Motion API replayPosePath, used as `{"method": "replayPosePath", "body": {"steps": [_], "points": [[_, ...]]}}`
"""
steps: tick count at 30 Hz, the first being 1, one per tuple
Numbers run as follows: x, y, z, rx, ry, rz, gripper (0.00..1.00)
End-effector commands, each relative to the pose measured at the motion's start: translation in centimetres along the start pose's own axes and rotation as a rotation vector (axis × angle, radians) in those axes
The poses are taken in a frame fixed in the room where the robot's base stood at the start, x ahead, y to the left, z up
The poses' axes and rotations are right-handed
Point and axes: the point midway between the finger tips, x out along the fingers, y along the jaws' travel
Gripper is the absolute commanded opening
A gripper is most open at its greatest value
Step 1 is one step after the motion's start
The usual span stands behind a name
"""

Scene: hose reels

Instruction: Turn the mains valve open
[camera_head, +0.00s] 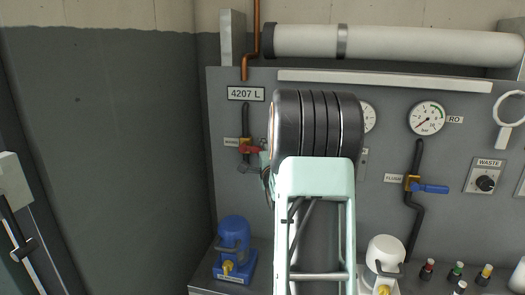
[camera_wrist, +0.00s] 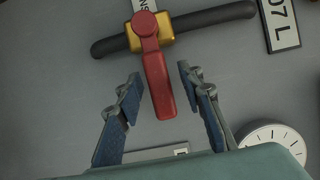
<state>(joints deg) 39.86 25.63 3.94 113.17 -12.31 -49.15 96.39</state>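The mains valve has a red lever handle (camera_head: 252,149) on a brass body, set in a dark vertical pipe at the left of the grey panel. In the wrist view the red handle (camera_wrist: 158,85) sticks out across the pipe (camera_wrist: 205,18), at about a right angle to it. My gripper (camera_wrist: 160,82) is open, with one blue-padded finger on each side of the handle's free end. Gaps show between the handle and both fingers. In the head view my arm hides most of the gripper. The label by the valve is only partly readable.
A blue-handled valve (camera_head: 428,188) labelled FLUSH sits to the right, with a gauge (camera_head: 427,118) above it. A WASTE knob (camera_head: 485,183) is farther right. A blue pump-like unit (camera_head: 234,245) and a white one (camera_head: 384,258) stand on the ledge below.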

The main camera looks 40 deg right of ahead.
Motion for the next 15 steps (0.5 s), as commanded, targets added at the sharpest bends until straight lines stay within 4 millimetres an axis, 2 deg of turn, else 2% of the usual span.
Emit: {"method": "replayPosePath", "body": {"steps": [5, 13, 15], "points": [[-0.01, 0.01, 0.01, 0.000, 0.000, 0.000, 0.33], [-0.03, 0.01, 0.00, 0.000, 0.000, 0.000, 0.03], [-0.03, 0.01, 0.01, 0.000, 0.000, 0.000, 0.00]]}}
